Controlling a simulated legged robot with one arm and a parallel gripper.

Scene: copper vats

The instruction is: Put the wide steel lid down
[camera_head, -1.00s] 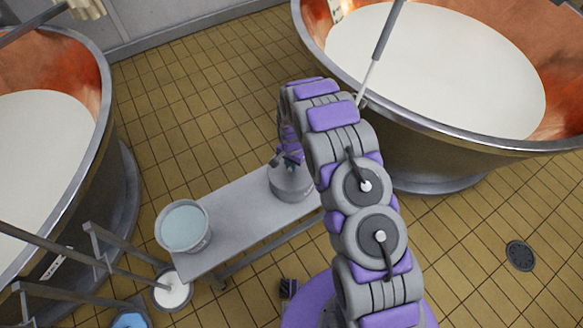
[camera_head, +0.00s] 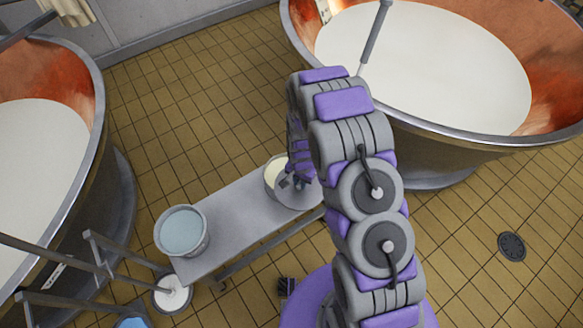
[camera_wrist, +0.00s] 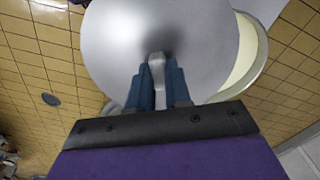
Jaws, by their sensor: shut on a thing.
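The wide steel lid (camera_wrist: 115,45) is a round grey disc with a small knob and fills the upper middle of the wrist view. My gripper (camera_wrist: 157,78) is shut on its knob, one blue finger on each side. In the head view, the lid (camera_head: 300,199) shows beside and below my gripper (camera_head: 292,182), partly hidden by my arm. The lid is shifted to the right over a pot (camera_head: 268,183), partly uncovering its cream-coloured contents. The pot's open side also shows in the wrist view (camera_wrist: 247,62). I cannot tell whether lid and pot touch.
A grey bench (camera_head: 236,217) carries the pot and a bucket of pale blue liquid (camera_head: 183,231); its middle is bare. Large copper vats of white liquid stand at left (camera_head: 35,150) and right (camera_head: 430,65). A white-filled container (camera_head: 173,296) stands on the floor.

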